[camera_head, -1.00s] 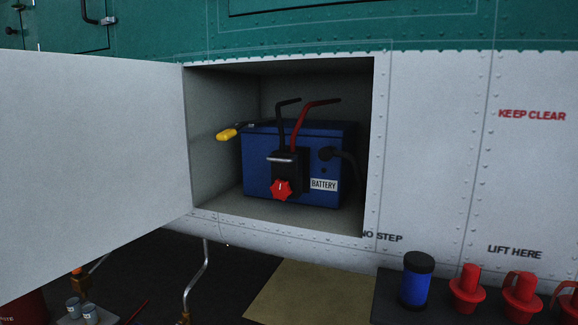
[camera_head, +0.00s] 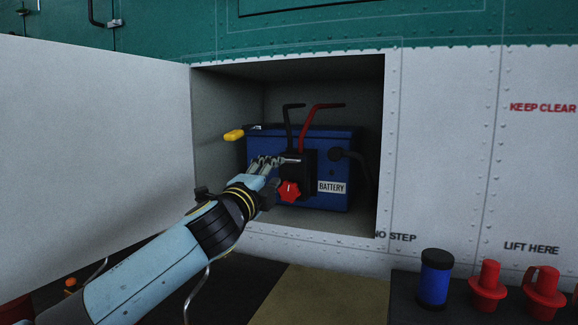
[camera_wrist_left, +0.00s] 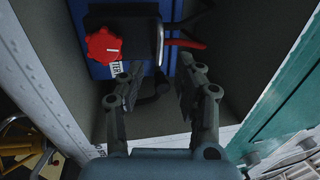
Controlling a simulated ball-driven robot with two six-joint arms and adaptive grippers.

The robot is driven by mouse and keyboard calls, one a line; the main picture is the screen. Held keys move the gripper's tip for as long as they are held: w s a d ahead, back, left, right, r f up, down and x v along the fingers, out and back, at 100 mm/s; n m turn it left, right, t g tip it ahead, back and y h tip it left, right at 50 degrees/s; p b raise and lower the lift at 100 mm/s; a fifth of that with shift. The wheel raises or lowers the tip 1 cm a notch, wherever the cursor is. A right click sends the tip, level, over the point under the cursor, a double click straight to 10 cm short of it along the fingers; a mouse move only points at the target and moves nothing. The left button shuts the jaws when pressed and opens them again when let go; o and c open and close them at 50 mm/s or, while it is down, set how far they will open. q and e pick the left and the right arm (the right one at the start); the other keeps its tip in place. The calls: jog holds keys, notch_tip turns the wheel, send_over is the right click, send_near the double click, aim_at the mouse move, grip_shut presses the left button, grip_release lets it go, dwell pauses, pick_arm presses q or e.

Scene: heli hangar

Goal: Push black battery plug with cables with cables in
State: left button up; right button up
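The black battery plug (camera_head: 308,162) sits at the front of the blue battery (camera_head: 335,147), with a black cable (camera_head: 288,125) and a red cable (camera_head: 305,130) rising from it. A red knob (camera_head: 289,191) is at its lower front. In the left wrist view the plug (camera_wrist_left: 128,18) is at the top, beyond the fingers. My left gripper (camera_head: 279,163) reaches into the compartment and overlaps the plug's left side in the head view. In the left wrist view my left gripper (camera_wrist_left: 158,78) is open, with a gap and nothing gripped between its fingers. Contact with the plug cannot be told.
The open bay's walls and lower edge (camera_head: 345,238) surround the battery. The white door (camera_head: 95,150) stands open at left. A yellow-handled item (camera_head: 234,135) is left of the battery. A blue canister (camera_head: 434,280) and red plugs (camera_head: 488,285) stand at lower right.

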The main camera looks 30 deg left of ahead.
aim_at(286, 161)
pick_arm(q)
jog(key=x, duration=0.8)
jog(key=shift+w, duration=0.35)
grip_shut()
jog(key=shift+f, duration=0.1)
